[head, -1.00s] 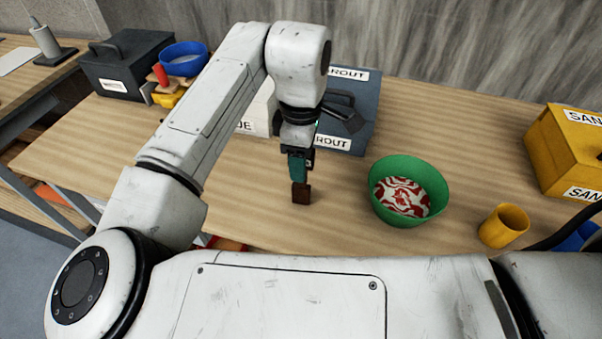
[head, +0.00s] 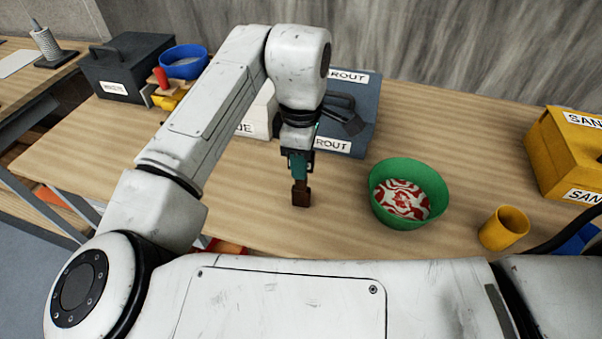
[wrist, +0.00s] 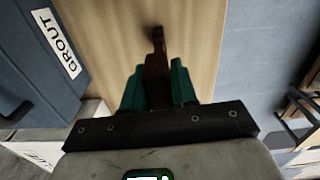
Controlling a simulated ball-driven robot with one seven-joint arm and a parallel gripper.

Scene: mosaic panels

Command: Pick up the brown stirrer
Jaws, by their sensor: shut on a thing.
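The brown stirrer (head: 301,196) is held by my gripper (head: 300,178), its broader end pointing down in the head view. In the wrist view the brown stirrer (wrist: 156,68) sits between the two teal fingers of my gripper (wrist: 157,84), which are closed on it. Its tip stands out beyond the fingers. I cannot tell for certain whether its lower end touches the table.
A green bowl (head: 381,204) with a red and white pattern inside stands to the right, with a yellow cup (head: 503,229) beyond it. A blue-grey GROUT box (head: 365,112) is close behind my gripper. A yellow SAND box (head: 566,150) stands far right. Bare table (head: 250,212) lies around the stirrer.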

